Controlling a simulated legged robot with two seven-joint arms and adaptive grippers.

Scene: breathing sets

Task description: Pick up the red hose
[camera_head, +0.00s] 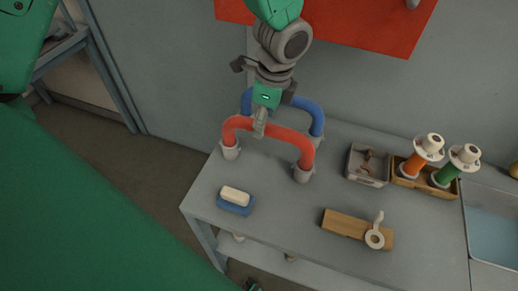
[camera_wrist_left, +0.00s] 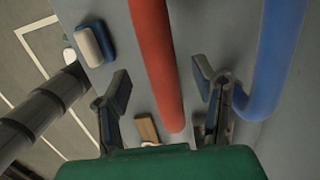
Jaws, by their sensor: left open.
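The red hose (camera_head: 270,133) is a thick arch with grey end cuffs, standing on the grey table. The blue hose (camera_head: 307,108) is a similar arch just behind it. My left gripper (camera_head: 262,122) is over the middle of the red hose, and its arm comes down from the top. In the left wrist view, the left gripper (camera_wrist_left: 164,90) is open, with the red hose (camera_wrist_left: 158,60) running between its fingers without visible grip. The blue hose (camera_wrist_left: 275,60) passes close outside the right-hand finger there. My right gripper is not seen.
A blue and cream sponge (camera_head: 236,199) lies at the table's front left. A wooden block with a tape roll (camera_head: 374,239) lies front right. A grey box (camera_head: 368,165) and a wooden tray with orange and green spools (camera_head: 425,183) stand right. The table (camera_head: 275,225) is bare between them.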

